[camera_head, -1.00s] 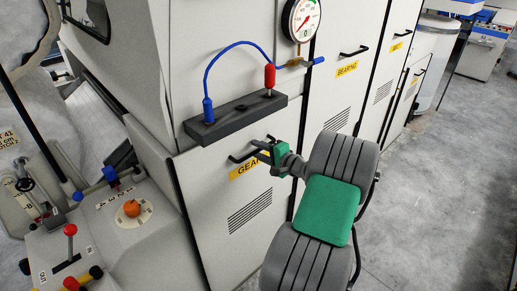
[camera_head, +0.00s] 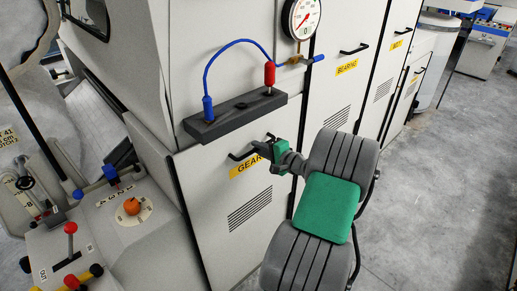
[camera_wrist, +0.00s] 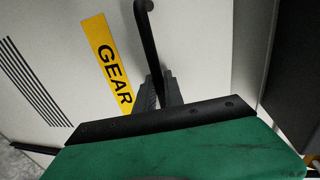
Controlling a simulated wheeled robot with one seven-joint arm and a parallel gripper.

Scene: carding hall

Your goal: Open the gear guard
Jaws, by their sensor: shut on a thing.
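The gear guard (camera_head: 205,190) is a pale grey panel with a yellow GEAR label, vent slots and a black bar handle (camera_head: 241,155). It looks closed, flush with the machine front. My gripper (camera_head: 262,147) is at the right part of the handle. In the wrist view the black handle (camera_wrist: 147,35) runs down between the two fingers of my gripper (camera_wrist: 158,88), and they are shut on it. The label (camera_wrist: 107,62) lies just left of the fingers there. The fingertips are partly hidden by the handle and the green gripper body.
A dark block with a blue cable loop and red plug (camera_head: 235,115) sits above the guard. A pressure gauge (camera_head: 302,18) is above right. The BEARING panel (camera_head: 336,95) adjoins on the right. A control console (camera_head: 130,225) stands at left. Grey floor (camera_head: 440,200) is clear at right.

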